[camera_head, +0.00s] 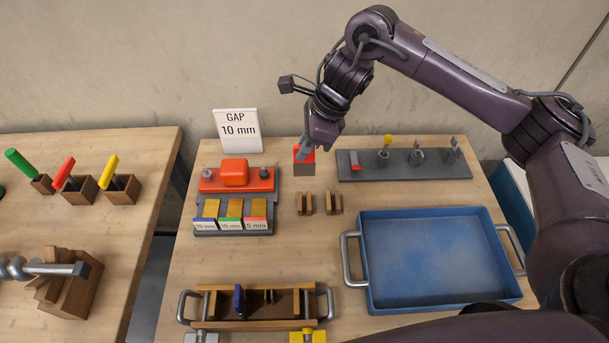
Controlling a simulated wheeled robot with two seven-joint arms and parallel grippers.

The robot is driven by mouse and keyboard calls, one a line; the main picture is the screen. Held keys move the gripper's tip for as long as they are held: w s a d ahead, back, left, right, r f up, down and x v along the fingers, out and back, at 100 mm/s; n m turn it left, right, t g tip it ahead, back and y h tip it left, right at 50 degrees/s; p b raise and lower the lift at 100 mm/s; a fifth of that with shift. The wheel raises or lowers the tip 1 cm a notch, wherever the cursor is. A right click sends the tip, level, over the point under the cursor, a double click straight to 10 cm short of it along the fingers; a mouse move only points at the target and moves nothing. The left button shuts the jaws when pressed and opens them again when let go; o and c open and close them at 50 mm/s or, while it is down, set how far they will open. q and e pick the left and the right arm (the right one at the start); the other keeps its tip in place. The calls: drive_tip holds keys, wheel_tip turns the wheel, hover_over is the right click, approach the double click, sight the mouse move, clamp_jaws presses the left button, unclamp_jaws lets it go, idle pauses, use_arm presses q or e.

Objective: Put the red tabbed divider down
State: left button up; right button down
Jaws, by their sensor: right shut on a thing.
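The red tabbed divider (304,168) is a small grey plate with a red top edge, in the head view above the middle of the table. My right gripper (306,144) is shut on its red top and holds it upright. It appears above the table, behind two small slotted wooden blocks (304,203); whether its lower edge touches anything I cannot tell. A wooden mould box (222,324) with metal handles stands at the front, with a blue tabbed piece (238,301) inside. My left gripper is not in view.
A blue tray (375,298) lies at the right. A grey tool rack (430,172) stands at the back right. A red-topped unit with 15, 10 and 5 mm labels (231,225) is at the left. A "GAP 10 mm" sign (238,131) stands behind.

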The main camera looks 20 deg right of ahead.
sight(303, 175)
wheel_tip(303, 175, down, 5)
wheel_tip(303, 175, down, 3)
drive_tip(key=shift+f+b, duration=0.2)
drive_tip(key=shift+b, duration=0.3)
drive_tip(key=shift+f, duration=0.4)
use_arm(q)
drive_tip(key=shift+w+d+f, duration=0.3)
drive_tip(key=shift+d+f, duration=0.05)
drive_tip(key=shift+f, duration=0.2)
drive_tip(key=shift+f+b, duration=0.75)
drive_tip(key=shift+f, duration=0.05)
use_arm(e)
drive_tip(key=shift+f, duration=0.55)
drive_tip(key=c, duration=1.5)
unclamp_jaws()
